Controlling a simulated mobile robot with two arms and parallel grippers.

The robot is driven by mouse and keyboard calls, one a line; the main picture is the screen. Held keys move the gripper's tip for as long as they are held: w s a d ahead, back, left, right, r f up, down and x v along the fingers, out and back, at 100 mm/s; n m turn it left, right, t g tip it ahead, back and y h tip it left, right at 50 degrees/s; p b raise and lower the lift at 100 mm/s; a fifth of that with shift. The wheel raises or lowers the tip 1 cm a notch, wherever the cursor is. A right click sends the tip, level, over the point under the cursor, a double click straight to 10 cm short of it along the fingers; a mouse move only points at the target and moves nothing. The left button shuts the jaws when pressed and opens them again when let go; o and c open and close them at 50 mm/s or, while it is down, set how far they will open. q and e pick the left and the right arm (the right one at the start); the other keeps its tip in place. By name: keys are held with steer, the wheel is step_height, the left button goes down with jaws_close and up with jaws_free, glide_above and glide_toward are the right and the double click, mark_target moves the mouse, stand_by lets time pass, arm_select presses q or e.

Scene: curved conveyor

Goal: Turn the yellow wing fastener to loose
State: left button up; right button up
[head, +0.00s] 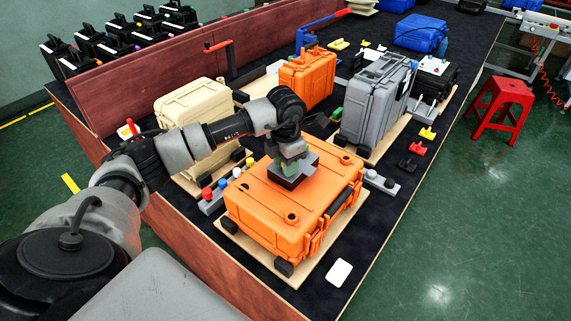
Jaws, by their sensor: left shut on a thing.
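My left gripper (291,180) points down at the top of the large orange case (262,207) in the middle of the head view. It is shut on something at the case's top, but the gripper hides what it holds. A small yellow winged piece (427,134) lies on the dark table top to the right, apart from the gripper. Another yellow piece (339,44) lies farther back. I cannot tell which of these, or the hidden thing, is the yellow wing fastener. My right gripper is not in view.
A strip with coloured knobs (213,207) is left of the orange case. A grey case (375,100) stands behind it to the right, and a cream case (190,105) to the left. Red (416,148) and black (407,165) pieces lie right. A white card (339,272) lies in front.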

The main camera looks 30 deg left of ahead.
arm_select(q)
steer(key=shift+n, duration=2)
steer(key=o, duration=0.9)
steer(key=shift+o, duration=0.2)
steer(key=shift+r+b, duration=0.1)
steer(key=shift+b, duration=0.2)
step_height(320, 180, up, 11)
steer(key=b, duration=0.1)
steer(key=shift+b, duration=0.35)
steer(key=shift+f, duration=0.25)
